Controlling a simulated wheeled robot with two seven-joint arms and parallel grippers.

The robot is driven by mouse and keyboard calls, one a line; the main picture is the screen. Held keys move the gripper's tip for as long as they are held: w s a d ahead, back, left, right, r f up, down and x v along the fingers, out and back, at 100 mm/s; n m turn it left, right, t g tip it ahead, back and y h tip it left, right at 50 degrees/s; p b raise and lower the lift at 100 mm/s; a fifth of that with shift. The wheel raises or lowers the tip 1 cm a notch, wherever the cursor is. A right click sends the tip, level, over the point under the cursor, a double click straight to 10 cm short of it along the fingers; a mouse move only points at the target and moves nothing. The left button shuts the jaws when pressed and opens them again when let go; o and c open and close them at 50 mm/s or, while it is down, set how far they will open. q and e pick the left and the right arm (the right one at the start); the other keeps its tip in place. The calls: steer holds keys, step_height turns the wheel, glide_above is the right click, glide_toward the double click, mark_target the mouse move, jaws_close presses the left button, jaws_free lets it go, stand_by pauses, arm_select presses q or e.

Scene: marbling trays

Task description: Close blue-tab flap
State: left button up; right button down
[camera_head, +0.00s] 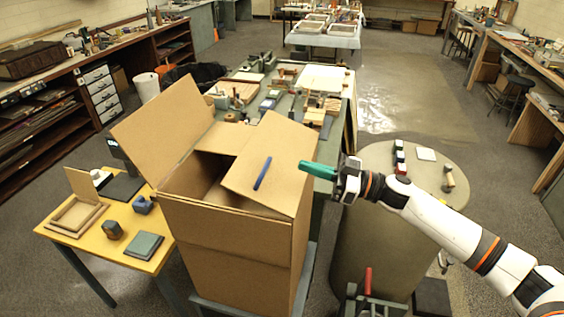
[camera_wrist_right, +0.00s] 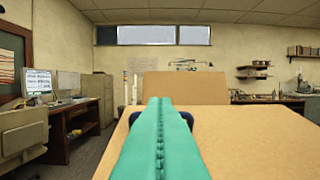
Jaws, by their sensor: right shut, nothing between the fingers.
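A cardboard box (camera_head: 226,226) stands in the middle of the head view. Its blue-tab flap (camera_head: 274,165), on the right side, leans up and inward over the opening, with the blue tab (camera_head: 262,173) on its face. A taller flap (camera_head: 160,118) on the left stands up and tilts outward. The inside of the box shows only in part. My right gripper (camera_head: 303,165) has green fingers, is shut and empty, and is at the right edge of the blue-tab flap; I cannot tell whether it touches. In the right wrist view the shut fingers (camera_wrist_right: 159,140) point over a cardboard surface (camera_wrist_right: 262,138).
A yellow table (camera_head: 150,266) with a frame and small blocks stands left of the box. A round table (camera_head: 455,185) with small items is under my right arm. A cluttered green bench (camera_head: 337,131) lies behind the box. A red-handled tool (camera_head: 368,281) is at the front.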

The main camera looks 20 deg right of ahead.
steer(key=x, duration=0.2)
steer(key=p+x, duration=0.1)
steer(key=x, duration=0.1)
steer(key=shift+r, duration=0.25)
steer(key=shift+w+a+f+p, duration=0.25)
steer(key=shift+a+f+p, duration=0.1)
steer(key=shift+f, duration=0.15)
steer(key=shift+w+a+f+p, duration=0.25)
steer(key=shift+a+f, duration=0.1)
steer(key=shift+f, duration=0.15)
steer(key=shift+w+a+f, duration=0.25)
steer(key=shift+a+f, duration=0.1)
steer(key=shift+f, duration=0.05)
arm_select(q)
steer(key=w+r, duration=0.2)
steer(key=r, duration=0.1)
steer(key=shift+d, duration=0.1)
arm_select(e)
steer(key=shift+f, duration=0.15)
arm_select(q)
steer(key=shift+s, duration=0.2)
